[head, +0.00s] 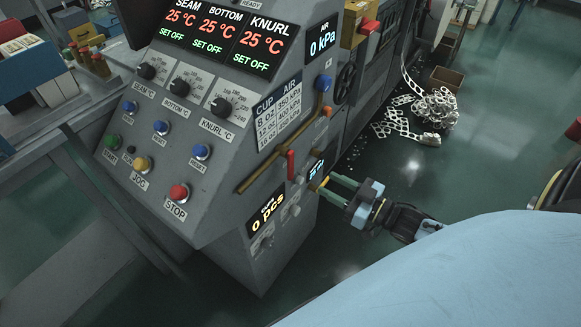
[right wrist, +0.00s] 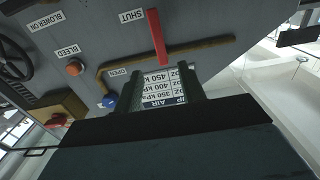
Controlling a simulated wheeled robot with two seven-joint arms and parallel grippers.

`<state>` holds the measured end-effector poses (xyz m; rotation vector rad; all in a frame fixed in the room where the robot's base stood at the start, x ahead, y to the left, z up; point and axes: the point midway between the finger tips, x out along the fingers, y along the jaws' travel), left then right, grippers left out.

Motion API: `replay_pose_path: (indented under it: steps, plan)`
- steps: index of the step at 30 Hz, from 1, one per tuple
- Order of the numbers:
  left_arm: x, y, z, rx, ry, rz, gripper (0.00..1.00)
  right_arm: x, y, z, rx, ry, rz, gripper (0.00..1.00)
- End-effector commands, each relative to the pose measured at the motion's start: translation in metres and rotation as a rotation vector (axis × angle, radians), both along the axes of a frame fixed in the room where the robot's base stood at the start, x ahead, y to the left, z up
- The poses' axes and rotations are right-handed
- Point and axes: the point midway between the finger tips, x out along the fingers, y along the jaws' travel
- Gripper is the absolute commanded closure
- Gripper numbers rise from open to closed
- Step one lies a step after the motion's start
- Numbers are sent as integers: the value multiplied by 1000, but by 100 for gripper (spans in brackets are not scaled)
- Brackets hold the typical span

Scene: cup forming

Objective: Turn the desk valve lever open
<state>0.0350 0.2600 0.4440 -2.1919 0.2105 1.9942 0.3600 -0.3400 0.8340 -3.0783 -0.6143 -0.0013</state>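The OPEN label (right wrist: 118,72) is along the pipe. My right gripper (head: 327,183) is to the right of the lever, apart from it. Its fingers (right wrist: 163,82) are spread with nothing between them, and the lever is beyond their tips. My left gripper is not in view.
The AIR display (head: 322,38) reads 0 kPa. A black handwheel (head: 345,83), a blue button (head: 323,83) and an orange button (head: 327,112) are near the pipe. Paper scrap (head: 430,107) lies on the floor.

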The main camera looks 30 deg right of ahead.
Motion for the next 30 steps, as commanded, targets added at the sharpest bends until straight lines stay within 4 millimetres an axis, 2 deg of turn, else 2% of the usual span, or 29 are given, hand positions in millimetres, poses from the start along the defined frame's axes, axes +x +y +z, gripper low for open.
replay_pose_path:
  steps: [18, 24, 30]
  plan:
    - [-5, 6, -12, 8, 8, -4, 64, 101, 42, 1, -1, -3, -1, 60]
    - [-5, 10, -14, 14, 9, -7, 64, 117, 49, 0, -2, 0, -1, 60]
    - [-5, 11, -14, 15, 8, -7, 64, 120, 50, 0, -3, 0, -1, 60]
